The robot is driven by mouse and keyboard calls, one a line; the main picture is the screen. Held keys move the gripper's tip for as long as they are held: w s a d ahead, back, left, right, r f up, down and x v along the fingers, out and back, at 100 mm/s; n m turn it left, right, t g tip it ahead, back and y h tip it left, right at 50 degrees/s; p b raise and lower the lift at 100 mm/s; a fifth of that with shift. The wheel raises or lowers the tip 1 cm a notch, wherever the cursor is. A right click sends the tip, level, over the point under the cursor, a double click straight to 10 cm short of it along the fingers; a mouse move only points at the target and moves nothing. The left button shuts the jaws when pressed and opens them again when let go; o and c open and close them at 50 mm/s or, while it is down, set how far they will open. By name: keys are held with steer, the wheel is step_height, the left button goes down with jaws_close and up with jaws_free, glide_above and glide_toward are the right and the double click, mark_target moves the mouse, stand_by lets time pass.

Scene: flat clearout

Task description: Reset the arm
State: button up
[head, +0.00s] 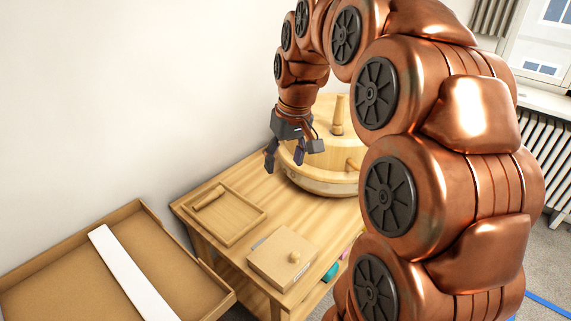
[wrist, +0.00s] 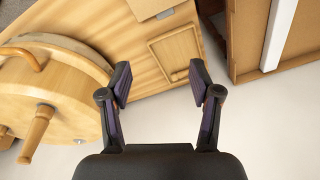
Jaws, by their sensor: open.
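My copper arm fills the right half of the head view and arches over the wooden table (head: 290,220).
A cardboard box (head: 60,270) with a white strip (head: 130,275) is at lower left. A radiator (head: 548,160) stands at right.

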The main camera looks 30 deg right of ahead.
steer(key=s+a+f+g, duration=0.1)
steer(key=s+a+f, duration=0.2)
steer(key=s, duration=0.5)
steer(key=s+a+f+g, duration=0.1)
steer(key=s+a+f, duration=0.3)
steer(key=s+a, duration=0.2)
steer(key=s+a+f+n+g, duration=0.1)
steer(key=s+a+f, duration=0.2)
steer(key=s, duration=0.8)
steer(key=shift+a+f+h, duration=0.3)
steer(key=shift+a+f, duration=0.1)
steer(key=shift+a, duration=0.3)
steer(key=shift+s, duration=0.1)
